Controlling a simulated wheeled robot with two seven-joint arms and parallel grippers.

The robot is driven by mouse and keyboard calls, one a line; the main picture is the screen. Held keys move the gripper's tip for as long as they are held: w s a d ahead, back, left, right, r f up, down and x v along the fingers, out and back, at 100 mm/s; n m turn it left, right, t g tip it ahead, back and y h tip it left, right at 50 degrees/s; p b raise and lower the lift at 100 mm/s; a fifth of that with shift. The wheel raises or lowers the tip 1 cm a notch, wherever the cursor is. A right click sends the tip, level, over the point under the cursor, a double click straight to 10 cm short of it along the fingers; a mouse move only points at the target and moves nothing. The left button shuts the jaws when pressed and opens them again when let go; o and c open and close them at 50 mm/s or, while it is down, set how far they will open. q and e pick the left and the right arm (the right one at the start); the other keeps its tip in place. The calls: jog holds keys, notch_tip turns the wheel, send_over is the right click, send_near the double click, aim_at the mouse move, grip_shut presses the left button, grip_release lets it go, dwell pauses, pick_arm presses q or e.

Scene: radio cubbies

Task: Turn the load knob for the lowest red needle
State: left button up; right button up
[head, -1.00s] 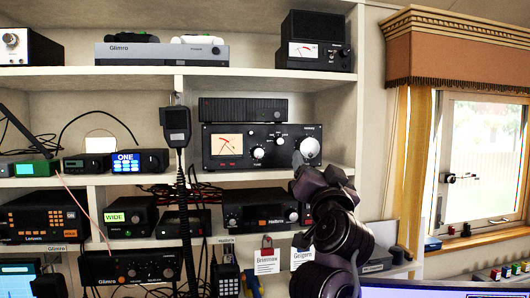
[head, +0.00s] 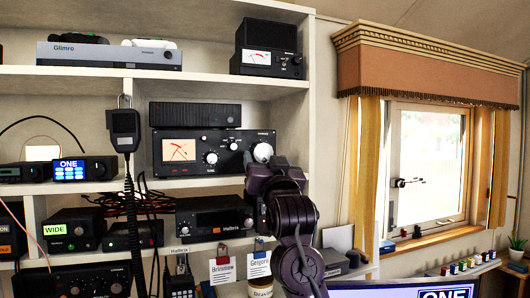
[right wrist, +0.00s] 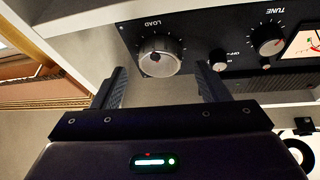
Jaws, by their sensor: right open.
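The black tuner (head: 222,151) stands on the middle shelf, with a lit cream cross-needle meter (head: 179,150) at its left. A red needle shows in the meter, but its reading is too small to tell. The large silver load knob (head: 263,152) is at the tuner's right end. In the right wrist view the LOAD knob (right wrist: 159,55) lies just beyond and between the fingertips, not visibly gripped. My right gripper (right wrist: 161,84) is open and empty, and in the head view it (head: 256,167) is just below the knob. My left gripper is out of view.
The smaller tune knob (right wrist: 267,46) is beside the load knob. A black box (head: 195,114) lies on top of the tuner. A hand microphone (head: 125,130) hangs left of it. The shelf's upright side panel (head: 324,120) is close on the right.

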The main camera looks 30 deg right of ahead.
jog(key=shift+x, duration=0.9)
jog(key=c, duration=1)
